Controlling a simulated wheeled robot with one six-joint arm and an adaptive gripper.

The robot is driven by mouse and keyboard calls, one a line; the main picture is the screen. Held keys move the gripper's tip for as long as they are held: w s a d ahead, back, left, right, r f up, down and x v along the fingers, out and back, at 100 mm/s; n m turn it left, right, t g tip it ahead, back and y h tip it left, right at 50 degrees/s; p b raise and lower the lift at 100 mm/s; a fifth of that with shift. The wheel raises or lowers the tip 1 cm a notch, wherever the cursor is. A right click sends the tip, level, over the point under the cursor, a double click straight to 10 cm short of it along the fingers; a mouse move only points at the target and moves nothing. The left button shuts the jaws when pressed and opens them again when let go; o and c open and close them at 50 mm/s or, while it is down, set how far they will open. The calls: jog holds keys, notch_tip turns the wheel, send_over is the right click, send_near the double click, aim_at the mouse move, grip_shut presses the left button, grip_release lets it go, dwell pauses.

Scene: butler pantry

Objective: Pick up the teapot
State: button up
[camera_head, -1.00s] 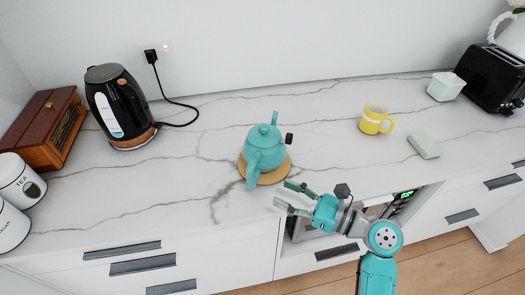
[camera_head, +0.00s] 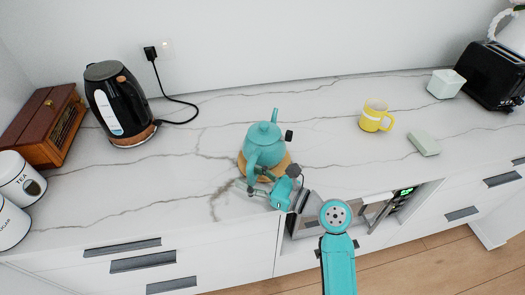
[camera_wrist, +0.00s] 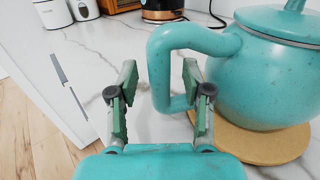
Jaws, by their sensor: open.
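The teal teapot (camera_head: 265,143) stands upright on a round wooden board (camera_head: 284,168) on the marble counter. In the wrist view the teapot (camera_wrist: 262,80) fills the right side, and its curved handle (camera_wrist: 162,65) reaches left toward me. My gripper (camera_head: 258,182) is at the near side of the teapot, low over the counter. In the wrist view my gripper (camera_wrist: 158,92) is open, with one finger left of the handle and the other to its right, by the body. Whether the fingers touch the handle cannot be told.
A black kettle (camera_head: 118,105) and wooden box (camera_head: 45,125) stand at left, with white canisters (camera_head: 18,178). A yellow mug (camera_head: 374,115), pale green block (camera_head: 424,144), white cup (camera_head: 446,85) and black toaster (camera_head: 490,78) are at right. The counter left of the teapot is clear.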

grip_shut()
jog(key=shift+r, duration=0.15)
notch_tip(320, 180, up, 18)
dwell(0.8)
